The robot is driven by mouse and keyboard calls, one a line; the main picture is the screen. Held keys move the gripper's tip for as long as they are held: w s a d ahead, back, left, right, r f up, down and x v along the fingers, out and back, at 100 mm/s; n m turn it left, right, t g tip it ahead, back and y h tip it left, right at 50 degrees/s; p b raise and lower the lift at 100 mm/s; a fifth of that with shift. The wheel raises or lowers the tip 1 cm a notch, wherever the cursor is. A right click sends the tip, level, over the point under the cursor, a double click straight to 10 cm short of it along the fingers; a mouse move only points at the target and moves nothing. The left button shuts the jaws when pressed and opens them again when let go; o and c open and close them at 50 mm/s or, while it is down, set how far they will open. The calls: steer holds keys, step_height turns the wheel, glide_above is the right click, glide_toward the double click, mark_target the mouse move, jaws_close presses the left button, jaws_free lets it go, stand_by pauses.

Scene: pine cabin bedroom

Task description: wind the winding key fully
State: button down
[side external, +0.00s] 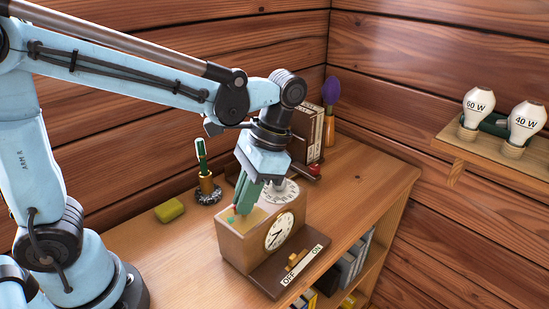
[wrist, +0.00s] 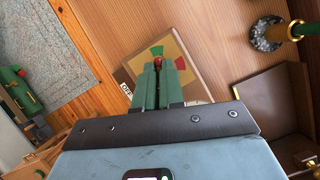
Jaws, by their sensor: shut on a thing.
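A box-shaped wooden clock (side external: 235,242) with a round white face (side external: 279,231) stands on the cabinet top. My gripper (side external: 240,209) reaches down to the top of the clock, its green fingers nearly together. In the wrist view, the fingertips (wrist: 158,68) close around a small red piece, which I take for the winding key (wrist: 158,61). The fingers hide most of it, and how far it is turned cannot be told. Beside it on the clock's top are a green mark (wrist: 156,50) and a red mark (wrist: 180,63).
An OFF/ON panel (side external: 270,281) with a small lever (side external: 293,262) lies in front of the clock. A white dial (side external: 284,190) is behind it. A yellow sponge (side external: 169,211) and a green-handled tool in a holder (side external: 206,187) stand left. A wall shelf (side external: 475,148) holds two bulbs.

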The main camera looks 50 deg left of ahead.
steer(key=shift+m, duration=0.3)
steer(key=c, duration=1.2)
jaws_free()
steer(key=shift+c, duration=0.2)
steer(key=shift+r, duration=0.1)
steer(key=v, duration=1.2)
steer(key=s+a+f+n+t+h, duration=0.1)
steer(key=s+a+f+n+t, duration=0.2)
steer(key=a+f+t, duration=0.6)
steer(key=shift+f+n+t, duration=0.5)
steer(key=shift+f+t, duration=0.25)
steer(key=shift+t, duration=0.55)
